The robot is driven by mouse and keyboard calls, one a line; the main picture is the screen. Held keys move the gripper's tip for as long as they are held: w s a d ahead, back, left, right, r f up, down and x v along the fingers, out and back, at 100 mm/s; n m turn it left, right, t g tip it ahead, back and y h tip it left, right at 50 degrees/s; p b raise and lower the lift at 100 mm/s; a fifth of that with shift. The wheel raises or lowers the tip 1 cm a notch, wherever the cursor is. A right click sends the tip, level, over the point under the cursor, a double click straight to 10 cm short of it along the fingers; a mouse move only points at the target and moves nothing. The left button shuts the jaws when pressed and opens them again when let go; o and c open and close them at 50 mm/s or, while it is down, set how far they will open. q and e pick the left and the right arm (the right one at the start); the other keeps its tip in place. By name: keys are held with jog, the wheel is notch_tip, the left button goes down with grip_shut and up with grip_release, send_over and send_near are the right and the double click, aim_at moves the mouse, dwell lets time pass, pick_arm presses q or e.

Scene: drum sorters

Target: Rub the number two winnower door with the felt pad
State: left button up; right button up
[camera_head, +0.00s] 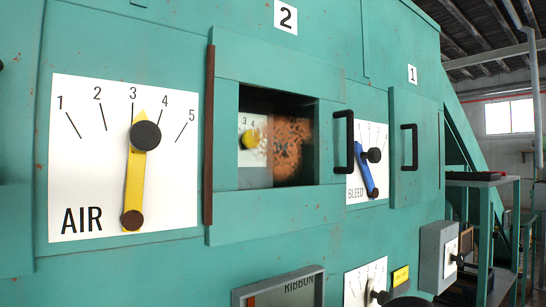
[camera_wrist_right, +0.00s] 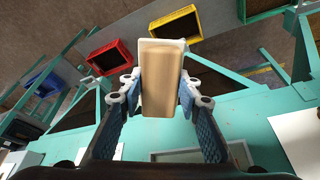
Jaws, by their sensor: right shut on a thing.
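The number two winnower door (camera_head: 275,207) is a teal framed panel under the "2" plate (camera_head: 286,16) in the head view. It has a dark window (camera_head: 290,100) and a black handle (camera_head: 343,140) on its right. A mottled orange-brown patch (camera_head: 289,150) shows at the window; I cannot tell whether it is on the pane or behind it. In the right wrist view my right gripper (camera_wrist_right: 160,90) is shut on a tan block with a pale far end, apparently the felt pad (camera_wrist_right: 164,80). The head view does not clearly show this gripper or the pad. My left gripper is out of view.
An AIR dial (camera_head: 80,140) with a yellow pointer is left of the door. A BLEED dial (camera_head: 367,188) with a blue lever is close to its right, before door one (camera_head: 425,150).

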jog(key=w+a+r+n+t+y, duration=0.2)
jog(key=w+a+r+t, duration=0.15)
jog(key=r, duration=0.65)
jog(key=s+a+r+n+t+y, duration=0.1)
jog(key=a+r+t+y, duration=0.15)
jog(key=r, duration=0.85)
jog(key=s+a+r+n+t+y, duration=0.1)
jog(key=r+t+y, duration=0.15)
jog(key=r, duration=0.85)
jog(key=s+a+r+n+t+y, duration=0.1)
jog(key=a+r+t+y, duration=0.15)
jog(key=r, duration=0.85)
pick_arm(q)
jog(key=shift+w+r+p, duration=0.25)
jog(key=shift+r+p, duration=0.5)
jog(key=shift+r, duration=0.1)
pick_arm(e)
jog(key=shift+g+y, duration=0.35)
jog(key=shift+g, duration=0.05)
jog(key=shift+x, duration=3.15)
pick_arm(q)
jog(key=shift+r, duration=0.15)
pick_arm(e)
jog(key=shift+w+a+r, duration=0.1)
jog(key=shift+w+a, duration=0.25)
jog(key=shift+w, duration=0.5)
jog(key=shift+d, duration=0.1)
